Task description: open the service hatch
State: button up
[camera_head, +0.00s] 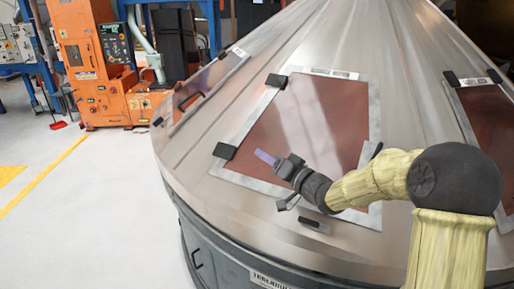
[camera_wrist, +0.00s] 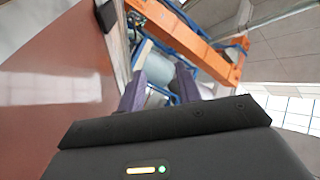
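The service hatch (camera_head: 310,120) is a brown-red panel in a grey frame on the sloping metal cone, and it lies flat. Its panel also fills the left of the wrist view (camera_wrist: 50,90). Black fittings sit on its left edge, an upper one (camera_head: 276,80) and a lower one (camera_head: 224,151). A dark handle-like bar (camera_head: 315,226) is below its lower edge. My gripper (camera_head: 264,157) is over the lower left part of the hatch, pointing up-left. In the wrist view its two purple fingers (camera_wrist: 158,80) are apart with nothing held between them.
Similar panels are on the cone at left (camera_head: 205,92) and right (camera_head: 492,120). An orange machine (camera_head: 92,60) stands at the back left. The pale floor (camera_head: 110,215) at left is clear, with yellow lines. My forearm covers the hatch's lower right part.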

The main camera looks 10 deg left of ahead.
jog(key=s+d+f+m+g+h, duration=0.1)
jog(key=s+d+f+h, duration=0.4)
jog(key=d, duration=0.4)
jog(key=s+d+f+m+h, duration=0.1)
jog(key=s+d+f+h, duration=0.1)
jog(key=d+f+h, duration=0.55)
jog(key=s+d+f+g+h, duration=0.1)
jog(key=s+d+f+g, duration=0.1)
jog(key=s, duration=0.7)
jog(key=s+d+f+m+g+h, duration=0.1)
jog(key=s+d+g, duration=0.4)
jog(key=s, duration=0.5)
jog(key=shift+d+f+h, duration=0.55)
jog(key=shift+d+f, duration=0.05)
jog(key=shift+d, duration=0.5)
